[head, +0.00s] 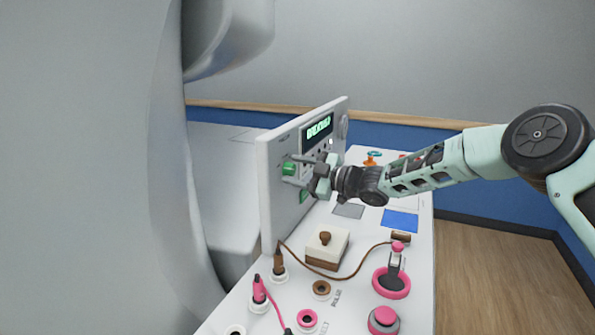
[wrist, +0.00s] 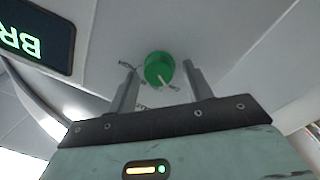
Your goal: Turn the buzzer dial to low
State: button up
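A green round dial (head: 289,169) sits on the upright white panel (head: 268,200). In the wrist view the dial (wrist: 159,68) has a pale pointer line toward its lower right edge. Small markings lie around it, too small to read. My gripper (head: 290,170) is at the panel in the head view. In the wrist view my gripper (wrist: 158,85) is open, one finger on each side of the dial, with visible gaps. I cannot tell how far the fingertips are from the panel face.
A lit display (head: 319,128) is on the same panel. Below, the white tabletop (head: 352,245) carries a white-and-brown box (head: 326,248), pink-based lever (head: 392,275), pink button (head: 383,319), several sockets and a brown cable (head: 350,266). A large grey machine body (head: 100,170) stands at left.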

jog(key=c, duration=0.8)
jog(key=shift+m, duration=0.3)
jog(key=m+p, duration=0.2)
jog(key=m, duration=0.1)
jog(key=shift+r, duration=0.2)
jog(key=shift+w+d+m+p, duration=0.1)
jog(key=shift+m+p, duration=1.2)
jog(key=shift+m, duration=0.7)
jog(key=shift+f, duration=0.1)
jog(key=o, duration=1)
